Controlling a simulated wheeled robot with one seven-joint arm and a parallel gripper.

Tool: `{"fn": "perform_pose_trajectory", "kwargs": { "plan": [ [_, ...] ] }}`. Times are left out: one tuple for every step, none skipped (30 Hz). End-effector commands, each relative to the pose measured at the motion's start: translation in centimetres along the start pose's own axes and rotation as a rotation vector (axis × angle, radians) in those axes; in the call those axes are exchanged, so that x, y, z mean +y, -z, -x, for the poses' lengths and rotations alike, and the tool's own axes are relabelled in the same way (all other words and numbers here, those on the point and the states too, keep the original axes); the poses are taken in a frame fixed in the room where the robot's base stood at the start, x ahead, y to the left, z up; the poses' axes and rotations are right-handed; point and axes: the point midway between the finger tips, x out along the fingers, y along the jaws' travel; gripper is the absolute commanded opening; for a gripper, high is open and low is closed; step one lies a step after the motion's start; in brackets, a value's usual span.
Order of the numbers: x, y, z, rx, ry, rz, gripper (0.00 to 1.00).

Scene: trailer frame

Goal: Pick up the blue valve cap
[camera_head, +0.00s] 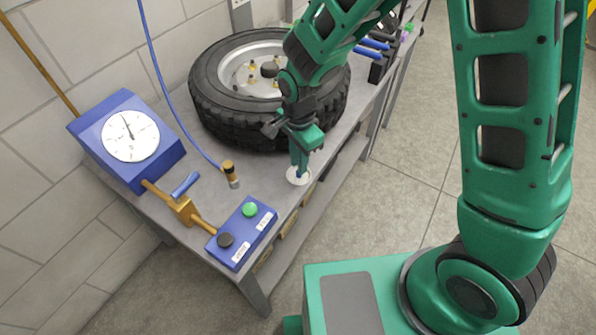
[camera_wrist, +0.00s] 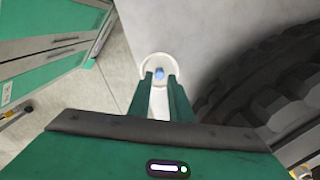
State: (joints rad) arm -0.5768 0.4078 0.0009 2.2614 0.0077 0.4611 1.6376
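The blue valve cap (camera_wrist: 159,73) is a small blue piece in a round white dish (camera_wrist: 160,62) in the wrist view. The dish (camera_head: 291,178) also shows in the head view, near the front edge of the grey bench. My gripper (camera_wrist: 160,80) points down at the dish, with a finger on each side and a gap between them. The cap shows in line with this gap, by the fingertips; contact cannot be told. In the head view my gripper (camera_head: 299,168) is right over the dish and hides much of its inside.
A large tyre (camera_head: 235,125) lies on the bench close behind my gripper. A blue gauge box (camera_head: 105,165), a brass valve with a blue handle (camera_head: 184,186), a hose end (camera_head: 230,172) and a blue button box (camera_head: 240,235) are to the left.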

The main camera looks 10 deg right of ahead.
Motion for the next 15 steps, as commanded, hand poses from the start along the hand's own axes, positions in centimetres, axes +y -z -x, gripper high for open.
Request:
{"fn": "perform_pose_trajectory", "kwargs": {
  "plan": [
    [0.1, -0.1, -0.8, 0.0, -0.005, 0.001, 0.18],
    [0.1, -0.1, -1.2, 0.0, -0.004, 0.001, 0.18],
    [0.1, 0.0, -1.7, 0.0, -0.004, 0.0, 0.18],
    [0.1, 0.0, -2.0, 0.0, -0.004, 0.0, 0.18],
    [0.0, 0.0, -2.2, 0.0, -0.003, 0.0, 0.18],
    [0.0, 0.0, -2.5, 0.0, -0.001, 0.0, 0.18],
    [0.0, 0.0, -2.6, 0.0, -0.001, 0.0, 0.18],
    [0.0, 0.0, -2.7, 0.0, -0.001, -0.001, 0.18],
    [0.0, 0.0, -2.8, 0.0, -0.001, -0.001, 0.18],
    [0.0, 0.0, -2.8, 0.0, -0.001, -0.001, 0.18],
    [0.0, 0.0, -2.8, 0.0, -0.001, -0.001, 0.18],
    [0.0, 0.0, -2.8, 0.0, -0.001, -0.001, 0.18],
    [0.0, 0.0, -2.8, 0.0, -0.001, -0.001, 0.18],
    [0.0, 0.0, -2.8, 0.0, 0.0, -0.001, 0.18],
    [0.0, 0.0, -2.8, 0.0, 0.0, -0.001, 0.16]
  ]
}}
